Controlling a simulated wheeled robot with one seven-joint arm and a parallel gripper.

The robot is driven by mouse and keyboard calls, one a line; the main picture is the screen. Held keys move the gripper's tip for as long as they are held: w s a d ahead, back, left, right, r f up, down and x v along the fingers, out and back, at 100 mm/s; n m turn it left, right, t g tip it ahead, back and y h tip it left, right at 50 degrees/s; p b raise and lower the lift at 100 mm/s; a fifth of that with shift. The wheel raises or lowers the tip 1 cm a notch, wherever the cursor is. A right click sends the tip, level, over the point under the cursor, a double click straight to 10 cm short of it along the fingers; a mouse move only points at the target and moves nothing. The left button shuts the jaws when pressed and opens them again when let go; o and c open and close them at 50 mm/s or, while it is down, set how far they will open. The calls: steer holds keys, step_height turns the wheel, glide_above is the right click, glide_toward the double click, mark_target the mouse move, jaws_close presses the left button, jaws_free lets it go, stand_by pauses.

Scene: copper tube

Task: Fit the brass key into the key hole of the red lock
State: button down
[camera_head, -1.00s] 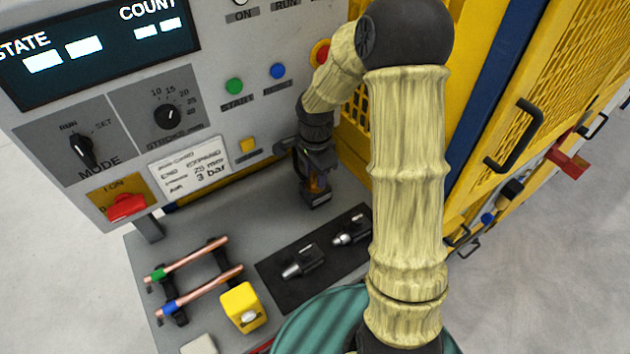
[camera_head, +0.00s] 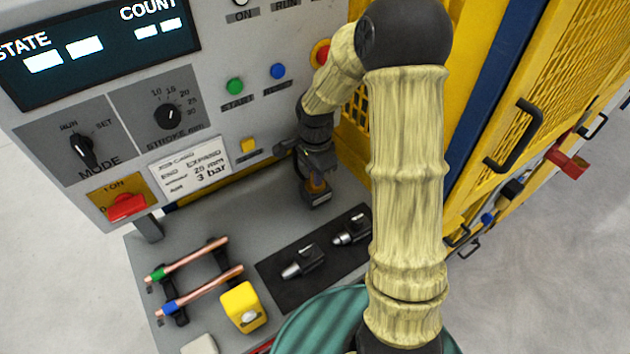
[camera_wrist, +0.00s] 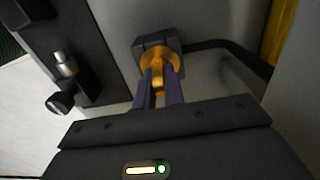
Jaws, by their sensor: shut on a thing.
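A brass-coloured piece with a round flange (camera_wrist: 174,60), seemingly the key, stands at a small dark block (camera_wrist: 143,50) in the wrist view. My gripper (camera_wrist: 158,84) is shut on the narrow part of this piece. In the head view my gripper (camera_head: 317,168) is just above the brass piece (camera_head: 317,184) and the dark block (camera_head: 319,198). How deep the key sits in the block cannot be seen. A red fitting (camera_head: 568,165), possibly the red lock, is on the yellow fence at right, well apart from my gripper. Its key hole is not visible.
The grey control panel (camera_head: 215,75) rises behind the bench. A black mat with two dark tools (camera_head: 303,262), copper tubes (camera_head: 200,290) on a rack and a yellow box (camera_head: 244,306) lie on the bench. Yellow mesh (camera_head: 362,120) is close at right.

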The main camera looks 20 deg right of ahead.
step_height(320, 180, up, 10)
steer(key=shift+b, duration=0.6)
stand_by(0.4)
